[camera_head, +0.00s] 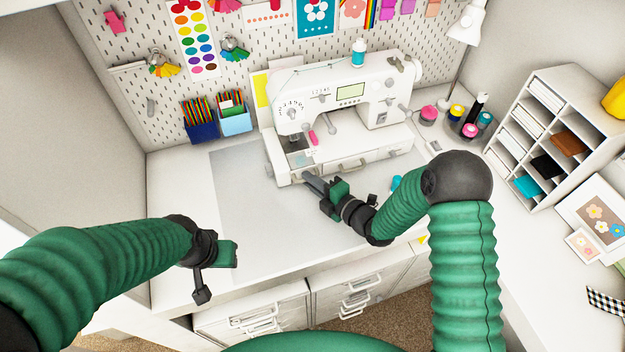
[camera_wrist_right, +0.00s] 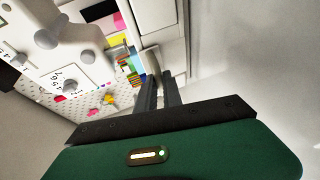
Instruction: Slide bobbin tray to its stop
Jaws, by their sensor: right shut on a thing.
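The white sewing machine (camera_head: 345,95) stands at the back of the table. The bobbin tray (camera_head: 352,167) appears to be the white drawer-like part low in the machine's front; how far out it sits is hard to tell. My right gripper (camera_head: 309,181) is at the left end of this front, shut on what looks like the tray's edge or pull. In the right wrist view, its dark fingers (camera_wrist_right: 160,90) meet at a white part, and the exact contact is small and unclear. My left gripper (camera_head: 215,272) hangs over the table's front left, apart from the machine; its jaw opening is unclear.
Pencil bins (camera_head: 218,122) stand at the back left. Thread spools (camera_head: 457,111) and a white shelf unit (camera_head: 545,125) stand to the right. Drawers (camera_head: 355,290) are below the table's front edge.

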